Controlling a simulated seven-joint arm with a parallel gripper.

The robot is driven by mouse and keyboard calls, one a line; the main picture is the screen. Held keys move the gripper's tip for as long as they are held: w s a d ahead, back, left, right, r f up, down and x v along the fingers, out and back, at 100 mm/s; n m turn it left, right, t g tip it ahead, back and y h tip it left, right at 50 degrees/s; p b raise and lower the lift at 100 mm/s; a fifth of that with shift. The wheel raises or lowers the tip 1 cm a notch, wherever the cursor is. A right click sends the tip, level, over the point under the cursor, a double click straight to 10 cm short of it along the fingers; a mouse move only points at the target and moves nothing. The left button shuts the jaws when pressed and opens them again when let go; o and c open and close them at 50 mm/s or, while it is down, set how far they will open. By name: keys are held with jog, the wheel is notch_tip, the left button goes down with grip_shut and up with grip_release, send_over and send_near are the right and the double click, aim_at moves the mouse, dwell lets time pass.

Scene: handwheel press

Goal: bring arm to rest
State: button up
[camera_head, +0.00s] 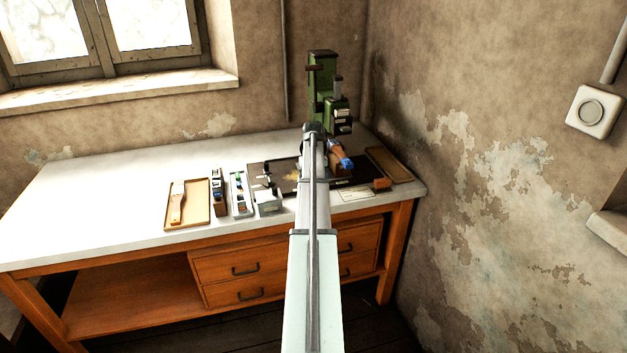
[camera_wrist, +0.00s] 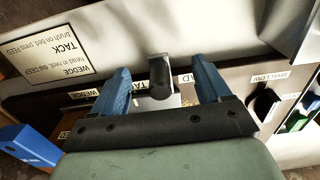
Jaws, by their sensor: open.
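My arm reaches from the bottom of the head view to the bench. A dark rounded knob with a grey flat top (camera_wrist: 160,72) shows between the fingers, with a gap on both sides. No held object is visible. The arm hides part of the press's lower front and the dark mat.
The pale bench top (camera_head: 95,200) is clear at left. A wooden tray with a brush (camera_head: 178,202), narrow part holders (camera_head: 240,195) and a dark mat (camera_head: 272,172) stand along the front. A brown tray (camera_head: 390,165) lies at right, near the wall. A label card (camera_wrist: 45,42) shows in the wrist view.

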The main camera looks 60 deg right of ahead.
jog(key=shift+c, duration=0.2)
jog(key=c, duration=1.3)
jog(key=shift+w+a, duration=3.2)
jog(key=o, duration=1.3)
jog(key=shift+a, duration=0.1)
jog(key=shift+c, duration=0.2)
jog(key=shift+w, duration=0.1)
jog(key=shift+c, duration=0.3)
jog(key=shift+r, duration=0.15)
